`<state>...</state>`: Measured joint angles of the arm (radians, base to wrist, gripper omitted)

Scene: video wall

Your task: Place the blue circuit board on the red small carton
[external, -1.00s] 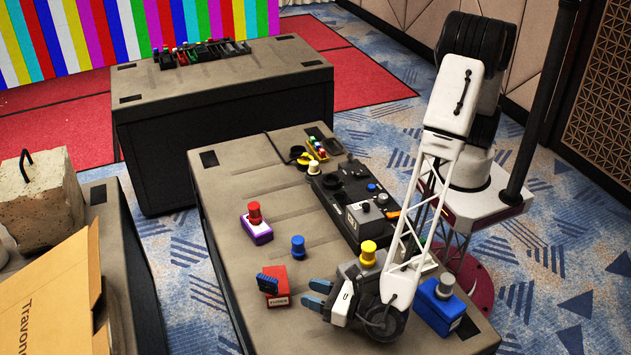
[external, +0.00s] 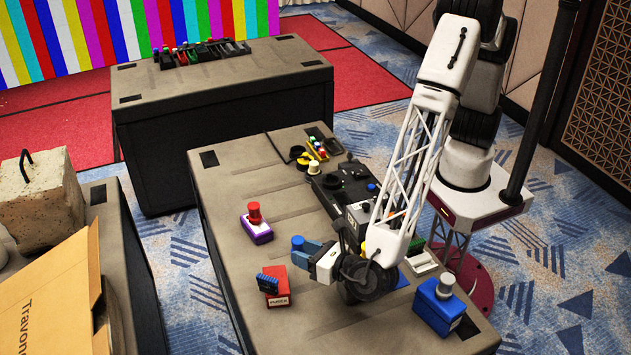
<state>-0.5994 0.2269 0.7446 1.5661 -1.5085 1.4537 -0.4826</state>
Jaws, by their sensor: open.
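The red small carton (external: 279,296) stands near the front of the near case's top, with a white label on its front. A small dark blue ridged piece that looks like the blue circuit board (external: 267,284) is at the carton's upper left. It looks tilted and seems to rest on the carton, though the exact contact is too small to tell. My gripper (external: 299,257) is open, with blue fingertips, behind and right of the carton and apart from the board. Its fingers are beside a blue knob-like piece (external: 297,241) and partly cover it. Nothing shows held.
A purple box (external: 257,232) with a red knob stands behind left. A blue box (external: 440,307) with a grey knob stands at the right edge. A black control panel (external: 350,190) lies behind my arm. A flat blue patch (external: 402,280) shows beside my wrist. The left top is clear.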

